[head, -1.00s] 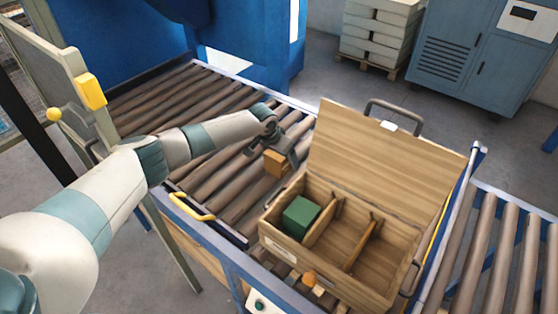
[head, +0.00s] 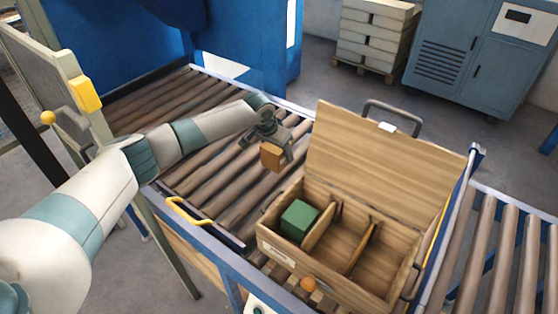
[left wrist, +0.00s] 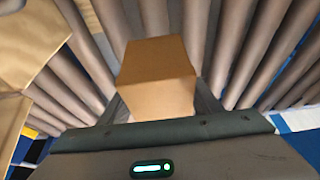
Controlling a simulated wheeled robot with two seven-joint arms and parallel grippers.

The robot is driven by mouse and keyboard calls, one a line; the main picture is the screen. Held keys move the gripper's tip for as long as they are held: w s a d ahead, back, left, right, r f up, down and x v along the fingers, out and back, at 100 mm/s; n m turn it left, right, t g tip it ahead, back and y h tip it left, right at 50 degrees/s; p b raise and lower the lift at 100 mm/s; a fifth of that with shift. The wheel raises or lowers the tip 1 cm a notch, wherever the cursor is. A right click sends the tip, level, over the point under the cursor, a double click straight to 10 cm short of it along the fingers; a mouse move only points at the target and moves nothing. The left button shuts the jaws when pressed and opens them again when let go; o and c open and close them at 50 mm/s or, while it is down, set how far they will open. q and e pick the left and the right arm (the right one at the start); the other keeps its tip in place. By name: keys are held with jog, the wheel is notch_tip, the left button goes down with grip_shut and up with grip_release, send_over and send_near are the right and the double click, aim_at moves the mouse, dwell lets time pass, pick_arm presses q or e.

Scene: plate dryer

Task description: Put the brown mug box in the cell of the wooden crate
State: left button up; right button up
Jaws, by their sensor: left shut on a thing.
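The brown mug box (head: 272,156) is held above the rollers, left of the crate. My left gripper (head: 272,145) is shut on it, and the box also fills the middle of the left wrist view (left wrist: 156,78) between the fingers. The wooden crate (head: 278,252) stands on the conveyor with its lid open at the back. Dividers split it into cells. A green box (head: 299,219) sits in the left cell; the middle and right cells look empty. My right gripper is not in view.
The raised lid (head: 375,160) stands behind the cells, and a carry handle (head: 395,112) rises behind it. A yellow handle (head: 190,212) is at the conveyor's near edge. Bare rollers (head: 215,180) lie left of the crate.

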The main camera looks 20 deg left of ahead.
pick_arm(q)
notch_tip(320, 180, up, 6)
jog(key=shift+f+b, duration=0.15)
jog(key=shift+b, duration=0.45)
jog(key=shift+s+d, duration=0.1)
jog(key=shift+s+d+r, duration=0.15)
jog(key=shift+s+r, duration=0.05)
jog(key=s+r+n, duration=0.1)
jog(key=s+r, duration=0.2)
jog(key=s, duration=0.4)
jog(key=s+r+n+y, duration=0.1)
jog(key=s+r, duration=0.3)
jog(key=s, duration=0.4)
jog(key=s+d+r+n, duration=0.1)
jog(key=s+r+n, duration=0.1)
jog(key=s, duration=0.6)
jog(key=shift+r+y, duration=0.3)
jog(key=shift+r, duration=0.5)
jog(key=shift+d, duration=0.1)
